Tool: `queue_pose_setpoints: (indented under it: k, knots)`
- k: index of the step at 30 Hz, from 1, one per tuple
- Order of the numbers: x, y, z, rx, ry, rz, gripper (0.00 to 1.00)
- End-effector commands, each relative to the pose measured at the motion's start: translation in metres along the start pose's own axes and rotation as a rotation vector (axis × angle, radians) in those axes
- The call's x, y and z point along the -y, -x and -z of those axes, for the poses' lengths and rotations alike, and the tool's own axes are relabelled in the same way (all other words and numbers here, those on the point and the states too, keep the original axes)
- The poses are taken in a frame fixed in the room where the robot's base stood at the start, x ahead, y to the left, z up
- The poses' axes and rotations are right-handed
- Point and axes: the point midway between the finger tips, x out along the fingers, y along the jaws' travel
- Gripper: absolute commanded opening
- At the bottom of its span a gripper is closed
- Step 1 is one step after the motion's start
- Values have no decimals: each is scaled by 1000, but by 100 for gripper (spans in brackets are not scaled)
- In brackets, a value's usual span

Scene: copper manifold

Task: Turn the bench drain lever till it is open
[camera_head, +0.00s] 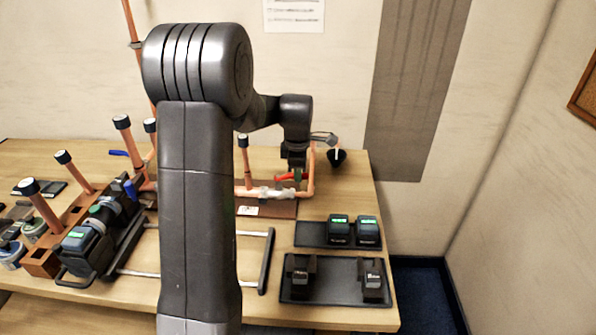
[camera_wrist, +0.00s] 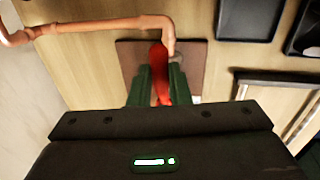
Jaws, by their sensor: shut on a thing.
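The red drain lever (camera_head: 284,177) sits above the valve on a low copper pipe (camera_head: 311,175) near the back right of the bench. In the wrist view the red lever (camera_wrist: 159,72) runs between my two green fingers. My gripper (camera_wrist: 161,88) is shut on it; from the body camera my gripper (camera_head: 297,174) points down at the valve, and its fingers partly hide the lever. The valve body (camera_head: 266,193) stands over a brown base plate (camera_head: 284,211). I cannot tell from these views how far the lever is turned.
A black funnel (camera_head: 337,157) is close right of my gripper. Black trays (camera_head: 336,291) with dark devices lie front right. A blue lever (camera_head: 118,153) and upright copper pipes (camera_head: 47,208) stand left. My arm hides the bench's middle.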

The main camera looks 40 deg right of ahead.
Motion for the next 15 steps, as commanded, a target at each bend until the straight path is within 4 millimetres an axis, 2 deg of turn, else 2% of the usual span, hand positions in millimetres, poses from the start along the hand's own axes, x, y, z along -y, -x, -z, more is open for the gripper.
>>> queue_pose_setpoints:
  k: [7,8,11,15]
  knots:
    - [-2,1,0,1,4,-5,0]
    - [-2,1,0,1,4,-5,19]
    - [-2,1,0,1,3,-5,38]
    - [-1,1,0,1,2,-3,39]
